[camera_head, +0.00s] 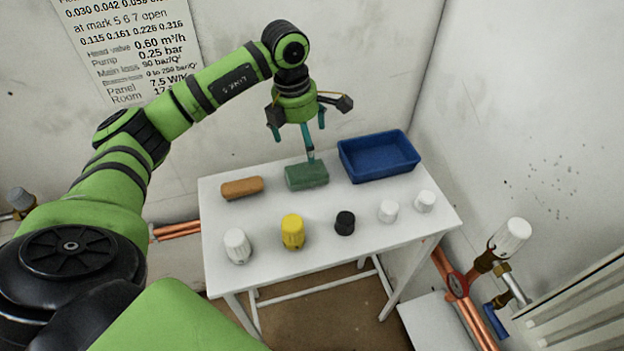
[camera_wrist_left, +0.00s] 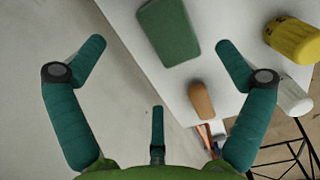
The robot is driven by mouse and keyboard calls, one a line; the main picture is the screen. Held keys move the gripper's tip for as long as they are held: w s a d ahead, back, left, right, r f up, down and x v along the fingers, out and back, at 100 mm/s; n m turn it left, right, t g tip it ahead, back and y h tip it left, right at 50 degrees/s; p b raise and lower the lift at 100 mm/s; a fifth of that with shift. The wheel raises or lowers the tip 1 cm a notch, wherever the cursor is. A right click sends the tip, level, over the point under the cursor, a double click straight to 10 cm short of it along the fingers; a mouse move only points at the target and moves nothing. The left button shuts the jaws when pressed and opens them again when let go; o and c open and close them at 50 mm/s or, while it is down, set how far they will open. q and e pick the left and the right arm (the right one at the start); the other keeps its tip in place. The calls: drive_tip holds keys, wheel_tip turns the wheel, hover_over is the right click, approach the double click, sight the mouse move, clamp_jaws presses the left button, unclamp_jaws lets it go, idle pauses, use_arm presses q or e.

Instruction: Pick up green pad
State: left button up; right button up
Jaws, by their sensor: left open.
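The green pad (camera_head: 307,176) lies on the white table, near its back edge, between an orange-brown block and a blue tray. In the left wrist view the green pad (camera_wrist_left: 169,31) shows at the top, beyond the fingertips. My left gripper (camera_head: 303,135) is above the pad, pointing down, its fingers spread and empty. One finger overlaps the pad in the head view; whether it touches cannot be told. In the left wrist view the teal fingers (camera_wrist_left: 158,65) are wide apart with nothing between them. My right gripper is not in view.
The blue tray (camera_head: 345,165) stands right of the pad, the orange-brown block (camera_head: 242,188) left. Along the table's (camera_head: 330,262) front are white knobs (camera_head: 237,246), a yellow knob (camera_head: 292,232) and a black knob (camera_head: 345,223). Walls stand behind and right; pipes and a valve (camera_head: 509,238) are at right.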

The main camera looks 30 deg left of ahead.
sight(304, 167)
use_arm(q)
wheel_tip(304, 167, down, 2)
drive_tip(key=shift+s+b, duration=0.1)
drive_tip(key=shift+b, duration=0.3)
drive_tip(key=shift+d+f, duration=0.1)
drive_tip(key=shift+f, duration=0.25)
wheel_tip(304, 167, down, 5)
drive_tip(key=shift+f+p, duration=0.1)
drive_tip(key=shift+p, duration=0.9)
drive_tip(key=shift+w+f, duration=0.2)
drive_tip(key=shift+f, duration=0.3)
drive_tip(key=c, duration=0.9)
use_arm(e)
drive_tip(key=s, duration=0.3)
